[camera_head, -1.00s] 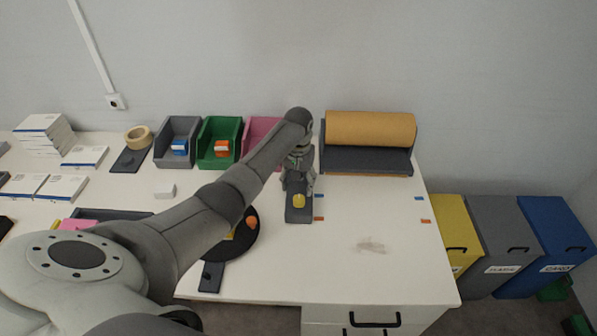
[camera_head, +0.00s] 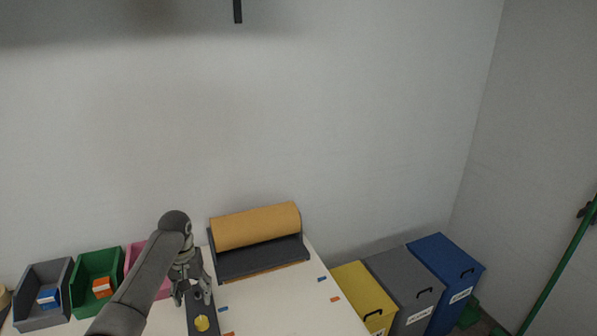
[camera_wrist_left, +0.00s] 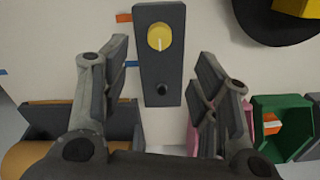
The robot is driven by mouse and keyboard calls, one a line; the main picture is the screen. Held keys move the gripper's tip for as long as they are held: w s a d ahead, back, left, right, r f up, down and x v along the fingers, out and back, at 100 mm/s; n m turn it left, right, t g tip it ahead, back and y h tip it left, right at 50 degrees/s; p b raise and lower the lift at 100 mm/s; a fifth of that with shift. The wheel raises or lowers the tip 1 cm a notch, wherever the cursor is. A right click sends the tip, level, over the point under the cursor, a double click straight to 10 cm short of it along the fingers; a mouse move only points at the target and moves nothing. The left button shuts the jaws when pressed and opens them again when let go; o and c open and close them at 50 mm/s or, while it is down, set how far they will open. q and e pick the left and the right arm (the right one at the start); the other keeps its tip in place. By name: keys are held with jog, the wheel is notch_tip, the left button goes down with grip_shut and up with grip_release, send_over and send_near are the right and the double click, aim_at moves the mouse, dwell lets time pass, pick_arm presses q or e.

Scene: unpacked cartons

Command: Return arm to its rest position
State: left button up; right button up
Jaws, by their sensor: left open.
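My left arm comes in from the lower left of the head view. My left gripper (camera_head: 193,297) points down over the dark narrow board (camera_head: 196,312) on the white table. Its jaws are apart with nothing between them. In the left wrist view the open fingers (camera_wrist_left: 161,78) frame the near end of the same board (camera_wrist_left: 160,72). A round yellow piece (camera_wrist_left: 160,37) lies on this board, beyond the fingertips; it also shows in the head view (camera_head: 202,323). My right gripper is in neither view.
A brown paper roll (camera_head: 255,226) in a dark holder stands at the table's back edge. Grey (camera_head: 44,270), green (camera_head: 97,265) and pink bins stand left of it. Yellow, grey and blue waste bins (camera_head: 446,258) stand right of the table. The table's right part (camera_head: 280,300) is mostly bare.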

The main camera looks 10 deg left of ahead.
pick_arm(q)
jog(key=s+d+f+m+t, duration=0.1)
jog(key=s+d+f+m, duration=0.1)
jog(key=s+d+f, duration=0.5)
jog(key=s+d+f+m+t, duration=0.1)
jog(key=s+d+f+m, duration=0.15)
jog(key=s+d, duration=0.45)
jog(key=s+d+r+t, duration=0.1)
jog(key=s+r, duration=0.2)
jog(key=s, duration=0.7)
jog(key=s+d+r+t, duration=0.15)
jog(key=s+r, duration=0.25)
jog(key=s, duration=0.6)
notch_tip(320, 180, down, 31)
jog(key=s+m+g+b, duration=0.1)
jog(key=g+b, duration=0.1)
jog(key=b, duration=0.2)
jog(key=s+a+f+b, duration=0.1)
jog(key=s+f+b, duration=0.1)
jog(key=s+f, duration=0.6)
jog(key=s+a+f+g+b, duration=0.1)
jog(key=s+f, duration=0.8)
jog(key=f, duration=0.2)
jog(key=shift+a+f+b, duration=0.25)
jog(key=shift+b, duration=0.1)
jog(key=shift+g, duration=0.25)
